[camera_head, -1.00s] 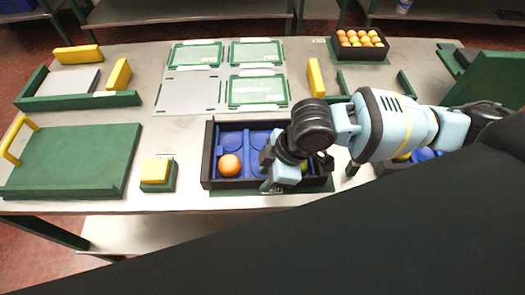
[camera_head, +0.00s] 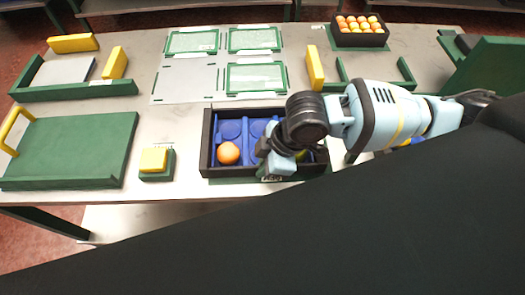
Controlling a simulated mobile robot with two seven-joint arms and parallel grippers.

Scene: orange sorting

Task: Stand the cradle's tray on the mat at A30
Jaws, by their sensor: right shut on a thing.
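A black tray (camera_head: 207,150) with blue cups stands at the front middle of the table, level as far as I can see. An orange (camera_head: 228,153) lies in its left part; a yellow-green fruit shows beside my gripper. My right gripper (camera_head: 275,165) is at the tray's near wall and shut on it; its fingertips are partly hidden by my wrist. A green mat edge with a label (camera_head: 271,178) shows under the tray's near side. The label is too small to read surely, and I cannot tell whether the tray touches the mat. My left gripper is out of view.
Green-framed mats (camera_head: 256,80) lie behind the tray. A yellow block (camera_head: 315,67) stands right of them. A box of oranges (camera_head: 359,38) is at the back. A yellow-topped block (camera_head: 154,160) and green board (camera_head: 70,150) are left. My arm hides the right front.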

